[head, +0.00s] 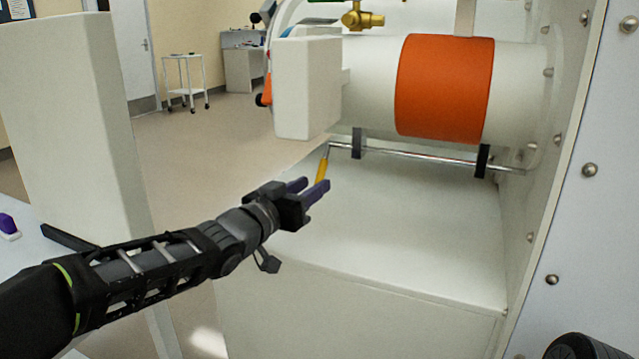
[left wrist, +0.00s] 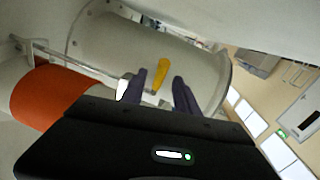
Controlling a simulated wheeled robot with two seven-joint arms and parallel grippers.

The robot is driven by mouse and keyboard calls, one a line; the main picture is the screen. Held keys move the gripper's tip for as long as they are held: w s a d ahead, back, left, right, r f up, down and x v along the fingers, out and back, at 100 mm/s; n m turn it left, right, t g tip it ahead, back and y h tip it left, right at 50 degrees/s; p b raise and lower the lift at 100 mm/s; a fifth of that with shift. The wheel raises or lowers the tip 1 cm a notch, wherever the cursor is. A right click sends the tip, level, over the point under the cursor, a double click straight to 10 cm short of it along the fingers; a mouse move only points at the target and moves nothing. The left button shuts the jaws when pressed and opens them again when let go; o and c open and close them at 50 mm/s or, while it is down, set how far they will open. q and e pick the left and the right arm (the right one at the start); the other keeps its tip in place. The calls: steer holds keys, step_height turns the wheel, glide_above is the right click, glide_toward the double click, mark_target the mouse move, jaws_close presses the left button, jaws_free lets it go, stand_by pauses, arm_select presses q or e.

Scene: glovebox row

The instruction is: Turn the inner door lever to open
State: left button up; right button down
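The inner door lever is a yellow handle (head: 322,170) on the left end of a thin metal rod (head: 420,155) that runs below the white cylinder. The handle hangs down at a slight tilt. My left gripper (head: 308,189) is just below the handle, its two purple fingers apart. In the left wrist view the yellow handle (left wrist: 161,74) shows in line with the gap between the fingers of the left gripper (left wrist: 158,88). I cannot tell whether the fingers touch it.
The white cylinder (head: 370,85) with an orange band (head: 445,88) is above the rod, fixed to the glovebox wall (head: 545,200) at right. Black brackets hold the rod. A white box-shaped surface (head: 400,245) is below. A white panel (head: 70,130) stands at left.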

mark_target(316, 182)
arm_select(q)
steer(key=shift+x, duration=1.95)
jaws_close()
